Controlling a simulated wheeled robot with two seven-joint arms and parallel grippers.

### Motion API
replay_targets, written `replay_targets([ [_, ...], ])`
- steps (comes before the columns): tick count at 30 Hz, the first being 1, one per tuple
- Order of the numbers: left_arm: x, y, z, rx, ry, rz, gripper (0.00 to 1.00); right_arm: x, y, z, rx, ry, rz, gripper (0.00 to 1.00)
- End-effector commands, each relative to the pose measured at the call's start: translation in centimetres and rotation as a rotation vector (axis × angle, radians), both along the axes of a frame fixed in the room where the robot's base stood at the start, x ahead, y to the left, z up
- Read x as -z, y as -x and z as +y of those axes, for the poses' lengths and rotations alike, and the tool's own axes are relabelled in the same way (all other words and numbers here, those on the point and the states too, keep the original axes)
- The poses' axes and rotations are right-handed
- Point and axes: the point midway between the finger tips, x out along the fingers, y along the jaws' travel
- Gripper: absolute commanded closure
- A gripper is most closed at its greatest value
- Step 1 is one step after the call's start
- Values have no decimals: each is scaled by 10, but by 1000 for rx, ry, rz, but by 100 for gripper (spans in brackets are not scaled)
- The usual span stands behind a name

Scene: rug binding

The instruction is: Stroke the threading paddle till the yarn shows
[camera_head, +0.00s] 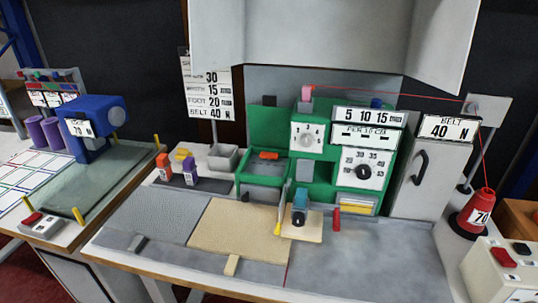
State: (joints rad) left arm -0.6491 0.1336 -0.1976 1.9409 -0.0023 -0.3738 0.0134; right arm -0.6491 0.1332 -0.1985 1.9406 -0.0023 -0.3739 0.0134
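A green machine (270,125) with dials and number plates stands at the back of the grey worktable. A red yarn cone (476,215) marked 70 stands at the right. Its red yarn (400,92) runs up to a post and across to a pink part (306,93) on top of the machine. At the machine's front, a teal block (300,198) sits above a small cream plate (302,222), with a red cylinder (337,218) to its right. I cannot tell which part is the threading paddle. No yarn is discernible at the cream plate. Neither gripper is in view.
A beige mat (240,232) lies on the table, left of the cream plate. A grey cabinet (420,170) marked BELT 40 N stands right of the machine. A side table (110,185) with a blue machine (93,125) is at the left. The front right table surface is clear.

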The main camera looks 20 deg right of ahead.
Motion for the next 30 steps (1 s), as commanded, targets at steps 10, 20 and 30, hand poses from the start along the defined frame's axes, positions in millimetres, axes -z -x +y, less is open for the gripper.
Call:
replay_targets([
  [10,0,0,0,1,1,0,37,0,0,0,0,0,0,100],
  [20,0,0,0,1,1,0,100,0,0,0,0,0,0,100],
  [30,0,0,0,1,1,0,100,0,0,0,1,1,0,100],
])
